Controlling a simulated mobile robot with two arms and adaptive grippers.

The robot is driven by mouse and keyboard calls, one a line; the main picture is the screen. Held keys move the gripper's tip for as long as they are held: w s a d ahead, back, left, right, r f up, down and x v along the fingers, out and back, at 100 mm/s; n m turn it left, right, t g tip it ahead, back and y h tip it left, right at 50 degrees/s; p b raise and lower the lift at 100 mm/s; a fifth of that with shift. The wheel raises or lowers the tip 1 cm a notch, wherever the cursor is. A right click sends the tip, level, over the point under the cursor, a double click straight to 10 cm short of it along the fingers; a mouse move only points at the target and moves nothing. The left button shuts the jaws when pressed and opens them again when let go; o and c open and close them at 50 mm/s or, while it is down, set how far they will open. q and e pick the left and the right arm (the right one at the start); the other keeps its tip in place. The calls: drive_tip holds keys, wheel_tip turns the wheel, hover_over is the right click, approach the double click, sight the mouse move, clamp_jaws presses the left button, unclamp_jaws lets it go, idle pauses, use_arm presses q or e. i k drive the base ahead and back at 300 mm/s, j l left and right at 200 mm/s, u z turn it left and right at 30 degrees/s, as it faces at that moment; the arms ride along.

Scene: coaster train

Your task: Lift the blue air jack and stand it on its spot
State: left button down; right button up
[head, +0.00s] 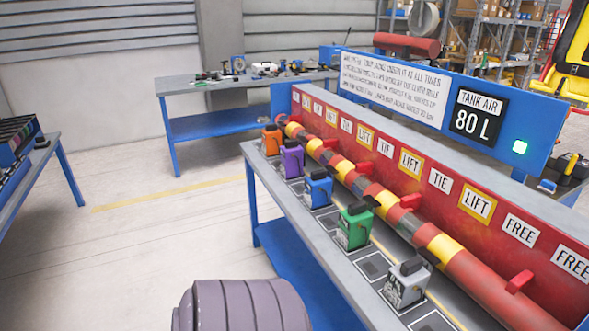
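The blue air jack (318,190) stands upright on the grey bench top (283,192), in a row between a purple jack (291,160) and a green jack (355,228). It is at the near side of the striped red, yellow and dark tube (344,170). Dark outlined squares (373,265) mark the bench top along the row. I cannot tell which square is the blue jack's spot. Neither of my grippers shows in the head view.
An orange jack (271,140) and a grey jack (407,284) stand in the same row. A red panel (452,190) labelled TIE, LIFT and FREE rises behind the tube. A sign (480,115) reads TANK AIR 80 L. The floor (160,225) at left is clear.

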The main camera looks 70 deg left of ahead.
sight(318, 188)
drive_tip(key=u, duration=2.2)
